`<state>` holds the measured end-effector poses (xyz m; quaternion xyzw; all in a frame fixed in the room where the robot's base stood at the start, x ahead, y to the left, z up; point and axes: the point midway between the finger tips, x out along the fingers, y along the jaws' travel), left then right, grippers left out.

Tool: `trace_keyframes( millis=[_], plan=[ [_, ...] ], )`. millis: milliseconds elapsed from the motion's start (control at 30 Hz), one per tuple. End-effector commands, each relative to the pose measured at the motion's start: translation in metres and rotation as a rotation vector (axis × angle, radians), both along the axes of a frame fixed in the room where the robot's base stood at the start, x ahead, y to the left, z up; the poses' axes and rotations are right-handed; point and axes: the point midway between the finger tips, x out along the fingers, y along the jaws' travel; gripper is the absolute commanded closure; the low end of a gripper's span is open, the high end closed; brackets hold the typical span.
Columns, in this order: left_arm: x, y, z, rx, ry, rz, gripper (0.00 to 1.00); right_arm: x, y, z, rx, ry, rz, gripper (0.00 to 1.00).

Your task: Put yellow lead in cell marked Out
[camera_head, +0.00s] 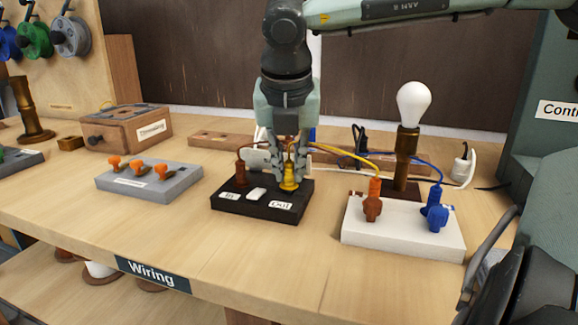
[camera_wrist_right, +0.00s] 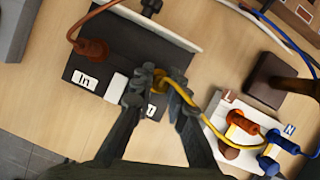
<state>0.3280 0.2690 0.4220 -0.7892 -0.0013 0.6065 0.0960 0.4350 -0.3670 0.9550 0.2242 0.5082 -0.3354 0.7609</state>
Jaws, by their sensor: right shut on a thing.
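The yellow lead's plug (camera_head: 288,178) stands at the Out side of the black switch block (camera_head: 262,211). My right gripper (camera_head: 290,176) comes down from above and is shut on this plug. In the right wrist view the gripper (camera_wrist_right: 158,84) closes around the yellow plug (camera_wrist_right: 158,83), and its fingers partly cover the Out label. The plug looks upright over the Out cell; I cannot tell how deep it sits. A brown plug (camera_head: 241,173) stands in the In cell. The yellow cord (camera_head: 345,155) runs right to the white lamp base. My left gripper is not in view.
A grey block (camera_head: 150,185) with orange switches lies left. Bare table lies in front of the blocks.

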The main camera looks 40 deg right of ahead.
Motion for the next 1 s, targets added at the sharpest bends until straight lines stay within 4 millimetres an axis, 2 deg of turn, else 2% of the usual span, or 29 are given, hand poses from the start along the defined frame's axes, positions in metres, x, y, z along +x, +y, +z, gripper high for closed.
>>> trace_keyframes(
  millis=[1000],
  plan=[
    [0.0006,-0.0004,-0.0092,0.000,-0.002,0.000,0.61,0.0003,-0.0002,0.0002,-0.001,0.000,0.001,1.00]
  ],
)
